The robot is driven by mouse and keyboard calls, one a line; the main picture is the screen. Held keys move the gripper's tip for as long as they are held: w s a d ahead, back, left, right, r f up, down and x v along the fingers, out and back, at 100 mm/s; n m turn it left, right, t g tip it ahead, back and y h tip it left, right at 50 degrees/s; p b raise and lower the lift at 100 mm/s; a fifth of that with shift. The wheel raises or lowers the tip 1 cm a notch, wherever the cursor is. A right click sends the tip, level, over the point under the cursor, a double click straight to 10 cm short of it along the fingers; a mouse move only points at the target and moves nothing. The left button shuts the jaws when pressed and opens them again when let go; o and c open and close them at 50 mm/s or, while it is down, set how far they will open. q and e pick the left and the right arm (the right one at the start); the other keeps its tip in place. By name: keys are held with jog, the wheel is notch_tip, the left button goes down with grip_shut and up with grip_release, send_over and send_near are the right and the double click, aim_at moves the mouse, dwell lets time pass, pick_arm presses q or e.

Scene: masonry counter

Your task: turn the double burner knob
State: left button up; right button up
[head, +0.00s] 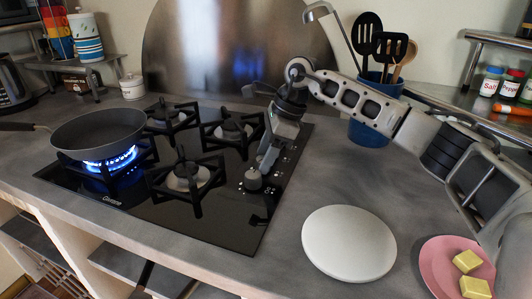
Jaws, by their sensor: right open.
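The black glass cooktop (228,228) is set in the grey counter. Blue flames (110,161) burn under a grey pan (98,133) on the left burner. My left gripper is not in view.
A white round plate (349,243) and a pink plate (434,265) with yellow pieces lie at the right front. A blue utensil holder (370,132) stands behind my right arm. Other burners with black grates (187,179) stand left of the gripper.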

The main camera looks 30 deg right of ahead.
jog(key=v, duration=1.6)
jog(key=shift+d, duration=0.1)
